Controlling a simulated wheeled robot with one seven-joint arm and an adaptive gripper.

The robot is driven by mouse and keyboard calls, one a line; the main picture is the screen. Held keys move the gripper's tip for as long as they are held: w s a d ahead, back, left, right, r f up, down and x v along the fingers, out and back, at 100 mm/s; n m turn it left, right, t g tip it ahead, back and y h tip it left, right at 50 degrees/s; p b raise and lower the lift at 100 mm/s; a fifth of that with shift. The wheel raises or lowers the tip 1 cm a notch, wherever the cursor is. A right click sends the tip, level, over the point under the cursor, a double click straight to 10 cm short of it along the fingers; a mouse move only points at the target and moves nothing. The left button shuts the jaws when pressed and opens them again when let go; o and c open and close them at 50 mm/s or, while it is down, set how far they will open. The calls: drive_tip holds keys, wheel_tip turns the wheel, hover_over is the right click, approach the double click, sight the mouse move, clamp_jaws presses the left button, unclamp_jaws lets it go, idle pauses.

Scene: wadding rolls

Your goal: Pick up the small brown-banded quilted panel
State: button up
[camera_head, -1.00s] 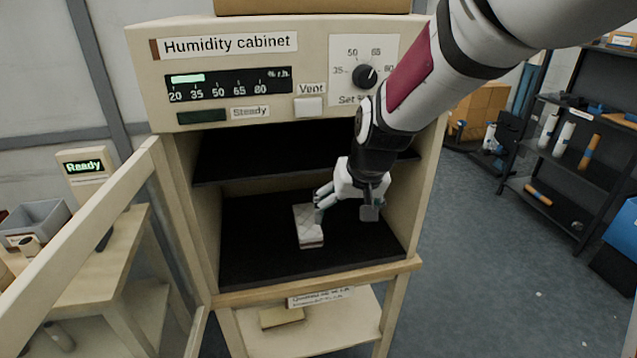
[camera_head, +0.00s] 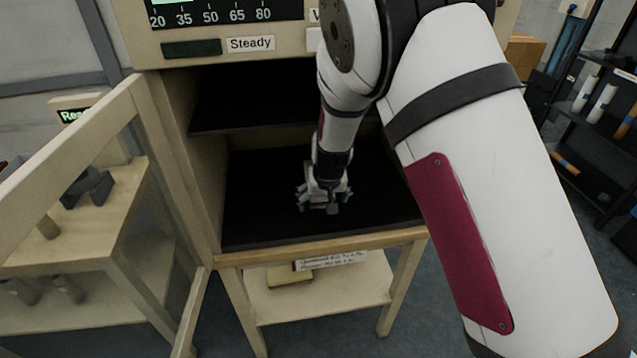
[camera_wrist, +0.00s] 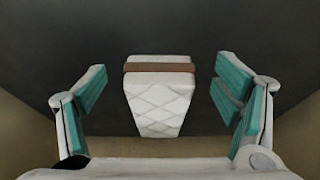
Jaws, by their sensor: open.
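The small quilted panel (camera_wrist: 160,105) is white with a diamond stitch and a brown band (camera_wrist: 160,67) across its far end in the wrist view. It lies on the dark lower shelf of the humidity cabinet. My gripper (camera_wrist: 161,92) is open, with one teal-padded finger on each side of the panel and a gap on both sides. In the head view my gripper (camera_head: 324,197) is inside the cabinet, low over the shelf, and hides most of the panel.
The humidity cabinet (camera_head: 200,215) has an upper shelf (camera_head: 245,108) above my gripper. Its open door (camera_head: 75,175) stands at the left. Bare shelf (camera_head: 262,205) lies around the gripper. Another flat piece (camera_head: 290,279) rests on the stand below. A side table (camera_head: 125,235) is at the left.

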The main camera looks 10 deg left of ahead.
drive_tip(key=shift+x, duration=0.9)
drive_tip(key=c, duration=0.9)
drive_tip(key=shift+r, duration=0.3)
